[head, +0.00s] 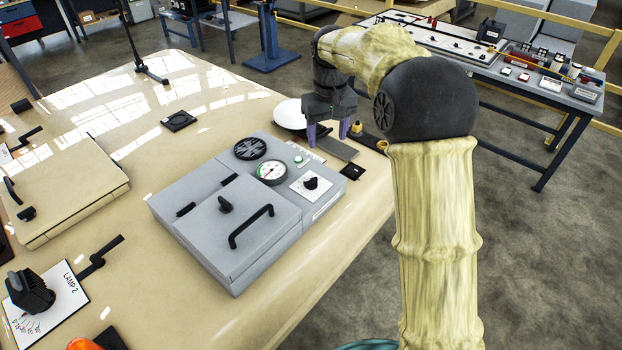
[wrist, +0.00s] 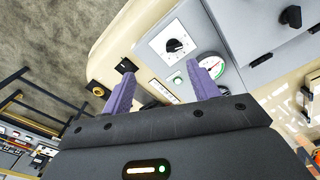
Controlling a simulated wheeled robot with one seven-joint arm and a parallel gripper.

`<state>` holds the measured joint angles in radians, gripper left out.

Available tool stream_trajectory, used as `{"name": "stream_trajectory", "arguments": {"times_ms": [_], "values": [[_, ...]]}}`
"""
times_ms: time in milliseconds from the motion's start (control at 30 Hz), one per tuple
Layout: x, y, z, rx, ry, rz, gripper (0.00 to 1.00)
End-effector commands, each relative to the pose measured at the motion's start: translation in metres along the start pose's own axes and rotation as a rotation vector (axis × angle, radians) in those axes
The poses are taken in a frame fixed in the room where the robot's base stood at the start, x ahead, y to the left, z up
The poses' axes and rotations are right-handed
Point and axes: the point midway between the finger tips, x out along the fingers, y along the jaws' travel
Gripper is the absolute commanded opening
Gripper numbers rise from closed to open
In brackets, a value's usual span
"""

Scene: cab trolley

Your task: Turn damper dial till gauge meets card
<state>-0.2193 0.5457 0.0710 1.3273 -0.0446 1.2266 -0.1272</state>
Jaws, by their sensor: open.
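The damper dial (head: 311,183) is a black knob on a white square plate on the grey box; it also shows in the wrist view (wrist: 175,45). The round gauge (head: 271,172) has a white face with a green band, beside the dial; its reading is too small to tell. In the wrist view the gauge (wrist: 214,69) is partly hidden by a finger. My gripper (head: 328,131) is open and empty, above the table behind the box, apart from the dial. Its purple fingers show in the wrist view (wrist: 168,70).
The grey box (head: 180,197) has a lid with a black handle (head: 251,226) and a round black vent (head: 250,149). A small green lamp (head: 298,159) is near the gauge. A white dish (head: 290,114) and a dark flat plate (head: 337,148) are close to my gripper.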

Motion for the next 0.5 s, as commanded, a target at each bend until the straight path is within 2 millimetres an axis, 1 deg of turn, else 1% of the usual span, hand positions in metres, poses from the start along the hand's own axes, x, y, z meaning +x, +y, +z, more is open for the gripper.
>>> {"name": "stream_trajectory", "arguments": {"times_ms": [33, 100, 200, 300, 500], "values": [[0.002, -0.007, -0.013, -0.023, -0.007, -0.003, 0.60], [-0.001, -0.014, -0.024, -0.048, -0.019, -0.007, 0.60], [-0.005, -0.022, -0.035, -0.074, -0.033, -0.011, 0.60], [-0.008, -0.026, -0.040, -0.087, -0.040, -0.013, 0.60], [-0.009, -0.026, -0.040, -0.089, -0.043, -0.013, 0.60]]}}
